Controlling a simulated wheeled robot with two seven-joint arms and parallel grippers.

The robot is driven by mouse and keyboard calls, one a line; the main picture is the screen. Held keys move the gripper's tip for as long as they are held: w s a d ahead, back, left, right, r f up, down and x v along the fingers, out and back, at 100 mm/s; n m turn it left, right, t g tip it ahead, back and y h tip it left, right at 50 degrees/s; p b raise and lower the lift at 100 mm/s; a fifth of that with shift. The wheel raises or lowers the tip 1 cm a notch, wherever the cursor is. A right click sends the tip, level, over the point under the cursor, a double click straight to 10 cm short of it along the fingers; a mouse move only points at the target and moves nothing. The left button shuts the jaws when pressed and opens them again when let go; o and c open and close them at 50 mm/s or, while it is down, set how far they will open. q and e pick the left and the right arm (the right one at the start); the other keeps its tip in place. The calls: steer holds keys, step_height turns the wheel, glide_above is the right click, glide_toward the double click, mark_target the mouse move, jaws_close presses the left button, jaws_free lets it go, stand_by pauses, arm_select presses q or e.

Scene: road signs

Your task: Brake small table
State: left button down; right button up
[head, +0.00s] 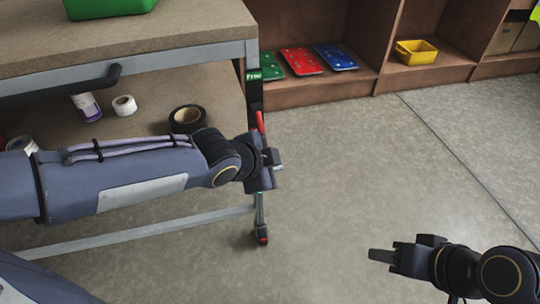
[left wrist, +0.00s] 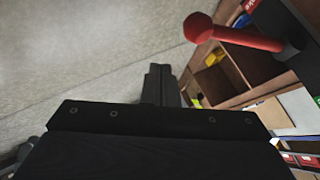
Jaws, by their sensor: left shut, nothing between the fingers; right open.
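The small table (head: 205,55) stands at the left, with a grey frame, a wooden top and a lower shelf. A red brake lever (head: 260,122) is on its near right leg; the lever with its round knob also shows in the left wrist view (left wrist: 235,36). My left gripper (head: 275,160) is shut and empty, just below the lever and beside the leg; its fingers (left wrist: 160,80) look apart from the lever in the left wrist view. Below it is a caster (head: 262,236) with red parts. My right gripper (head: 390,254) is open and empty above the floor at the lower right.
A green bin (head: 108,5) is on the table top. A black tape roll (head: 187,118), a white roll (head: 124,105) and a purple-labelled bottle (head: 86,105) are on the lower shelf. A wooden shelf unit (head: 385,82) holds a yellow bin (head: 416,53). The floor at right is clear.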

arm_select(q)
steer(key=s+a+r+p, duration=0.2)
steer(key=s+a+r, duration=0.1)
steer(key=s, duration=0.5)
steer(key=shift+s+a+r+p, duration=0.2)
steer(key=shift+r+p, duration=0.15)
steer(key=shift+r, duration=0.45)
steer(key=s+a+f+n+g+y, duration=0.1)
steer(key=s+a+f+n, duration=0.1)
steer(key=s+a+n, duration=0.55)
steer(key=s+a+f+n+y, duration=0.15)
steer(key=s+a+n, duration=0.25)
steer(key=a+n, duration=0.6)
step_height(320, 180, up, 26)
steer(key=d+p, duration=0.1)
steer(key=p, duration=2.5)
steer(key=shift+w+d+f+g+h, duration=0.15)
steer(key=shift+w+d+g+h, duration=0.15)
steer(key=shift+w+h, duration=0.15)
steer(key=shift+n, duration=0.25)
